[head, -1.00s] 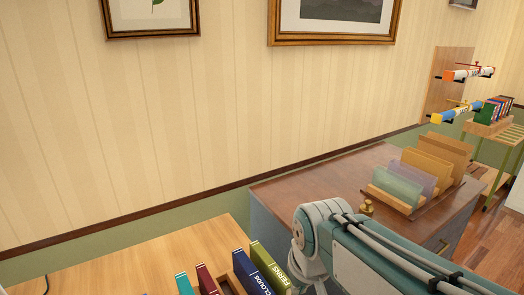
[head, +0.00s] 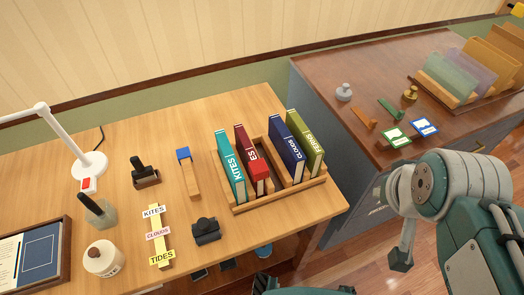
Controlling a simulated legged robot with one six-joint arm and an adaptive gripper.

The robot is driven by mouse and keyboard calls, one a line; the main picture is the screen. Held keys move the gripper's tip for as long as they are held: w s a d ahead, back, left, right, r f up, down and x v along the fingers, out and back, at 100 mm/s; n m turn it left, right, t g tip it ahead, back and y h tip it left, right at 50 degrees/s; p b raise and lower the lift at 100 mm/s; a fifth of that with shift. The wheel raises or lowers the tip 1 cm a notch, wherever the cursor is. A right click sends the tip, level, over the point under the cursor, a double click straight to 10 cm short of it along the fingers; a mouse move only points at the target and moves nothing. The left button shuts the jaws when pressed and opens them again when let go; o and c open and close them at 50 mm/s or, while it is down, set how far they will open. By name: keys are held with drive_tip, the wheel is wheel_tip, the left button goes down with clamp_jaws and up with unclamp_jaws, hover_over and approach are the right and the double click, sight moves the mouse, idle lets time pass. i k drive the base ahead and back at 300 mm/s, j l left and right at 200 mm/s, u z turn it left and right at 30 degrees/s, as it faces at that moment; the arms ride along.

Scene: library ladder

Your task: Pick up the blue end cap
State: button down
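My gripper's fingers do not show; only teal and grey parts of my own body fill the lower right. Nothing of mine touches either blue piece.
A dark-topped cabinet (head: 330,75) with small items stands right of the desk. Bare desk lies behind the stick.

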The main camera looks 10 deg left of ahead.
sight(182, 153)
drive_tip(key=j+u, duration=1.05)
drive_tip(key=l+z, duration=0.35)
drive_tip(key=z, duration=0.15)
